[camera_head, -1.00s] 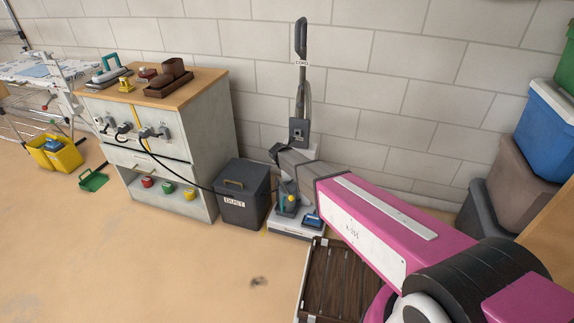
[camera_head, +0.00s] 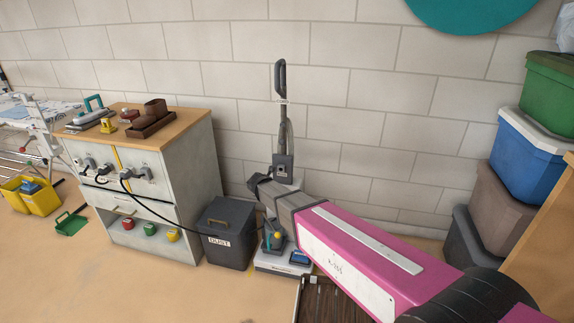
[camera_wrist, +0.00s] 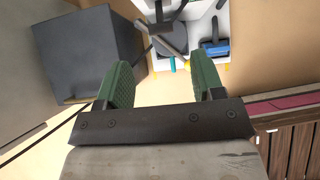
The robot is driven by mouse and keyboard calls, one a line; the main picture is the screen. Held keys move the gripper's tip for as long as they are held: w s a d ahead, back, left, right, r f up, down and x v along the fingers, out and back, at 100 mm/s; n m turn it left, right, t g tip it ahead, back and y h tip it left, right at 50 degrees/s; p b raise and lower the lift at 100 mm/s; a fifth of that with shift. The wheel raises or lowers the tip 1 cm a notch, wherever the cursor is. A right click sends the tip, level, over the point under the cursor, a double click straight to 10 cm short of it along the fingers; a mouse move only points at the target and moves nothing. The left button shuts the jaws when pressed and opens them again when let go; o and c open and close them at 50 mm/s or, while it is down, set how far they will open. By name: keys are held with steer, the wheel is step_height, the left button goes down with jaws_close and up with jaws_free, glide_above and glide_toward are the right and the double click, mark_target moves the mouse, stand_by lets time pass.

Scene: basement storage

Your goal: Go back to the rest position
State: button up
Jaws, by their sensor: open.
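My pink arm (camera_head: 345,262) reaches from the lower right toward the upright vacuum cleaner (camera_head: 283,125) by the wall. In the head view my gripper's fingers are hidden behind my own arm. In the wrist view my gripper (camera_wrist: 166,85) shows two green fingers spread apart, with nothing between them. Beyond the fingertips are the vacuum's white base (camera_wrist: 218,22) and a blue and dark attachment (camera_wrist: 215,46) on it. The fingers appear apart from these.
A dark dust bin (camera_head: 228,232) stands left of the vacuum, beside a cabinet (camera_head: 188,185) with a wooden top. A dark slatted wooden piece (camera_head: 325,300) lies below my arm. Stacked bins (camera_head: 530,155) stand at the right. The floor at the lower left is clear.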

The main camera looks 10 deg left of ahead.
steer(key=s+d+r+m+g+h, duration=0.1)
steer(key=s+d+m+g, duration=0.1)
steer(key=d+m, duration=0.8)
steer(key=s+d+r+m+g, duration=0.15)
steer(key=d+m, duration=0.35)
steer(key=d, duration=1)
steer(key=s+d+r+m+g, duration=0.1)
steer(key=s+d+m+g, duration=0.1)
steer(key=s+d+m, duration=0.5)
steer(key=s+d+r+m+g+y, duration=0.1)
steer(key=s+d+r+m+g, duration=0.1)
steer(key=s+d+m, duration=0.5)
steer(key=d+m, duration=0.6)
steer(key=shift+s+y, duration=0.3)
steer(key=shift+a, duration=0.15)
